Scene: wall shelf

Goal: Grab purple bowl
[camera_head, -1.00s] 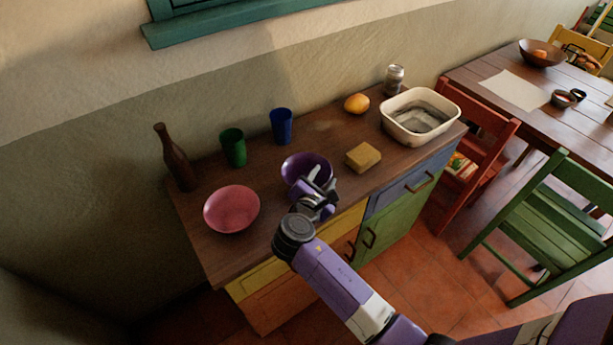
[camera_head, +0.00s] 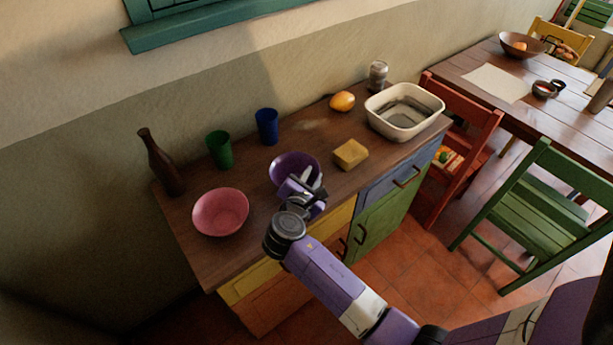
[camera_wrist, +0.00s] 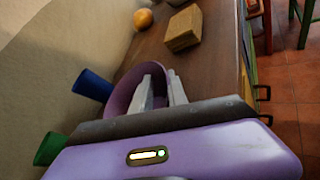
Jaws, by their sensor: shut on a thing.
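The purple bowl (camera_head: 291,164) is on the wooden cabinet top, between the pink bowl and the yellow sponge. My gripper (camera_head: 312,181) reaches it from the front and is shut on its near rim. In the wrist view the bowl (camera_wrist: 122,92) shows beyond the gripper body, with its rim between the two pale fingers (camera_wrist: 160,92). The gripper hides part of the bowl, and I cannot tell whether the bowl's base touches the cabinet top.
A pink bowl (camera_head: 220,212) and dark bottle (camera_head: 160,163) stand left. Green (camera_head: 219,150) and blue (camera_head: 267,127) cups stand behind. A yellow sponge (camera_head: 351,154), an orange fruit (camera_head: 342,102), a can (camera_head: 378,75) and a white basin (camera_head: 428,103) are right. A red chair (camera_head: 470,125) stands beside the cabinet.

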